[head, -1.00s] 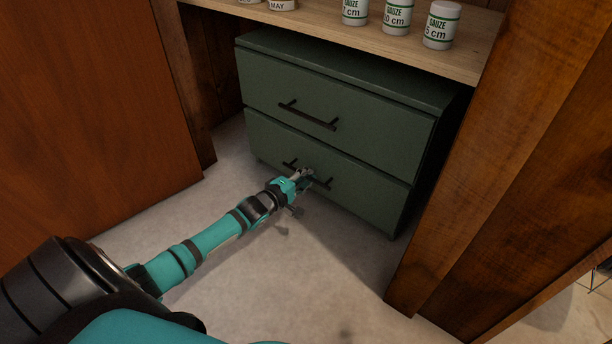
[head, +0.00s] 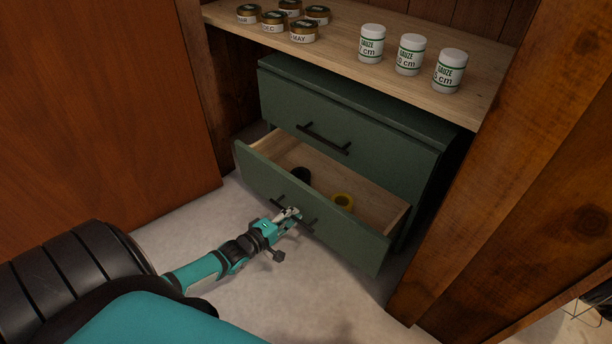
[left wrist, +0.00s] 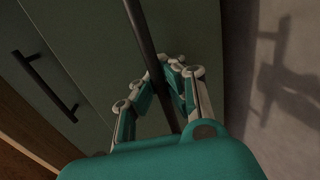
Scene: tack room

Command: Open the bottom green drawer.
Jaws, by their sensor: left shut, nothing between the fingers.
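The green cabinet's bottom drawer (head: 352,243) stands pulled out, its pale wooden inside showing. Its dark bar handle (head: 307,226) is on the front panel; the bar (left wrist: 142,32) also runs down to the fingers in the left wrist view. My left gripper (head: 292,213) is at this handle, its fingers shut close against or around the bar. The wrist view shows the fingertips (left wrist: 172,66) beside the bar, but the exact contact is hard to tell. My right gripper is not in view.
The top drawer (head: 370,150) is shut. A black roll (head: 301,174) and a yellow roll (head: 343,200) lie in the open drawer. A wooden shelf (head: 335,72) above holds several tins and gauze jars. Brown wooden panels flank both sides; pale floor lies in front.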

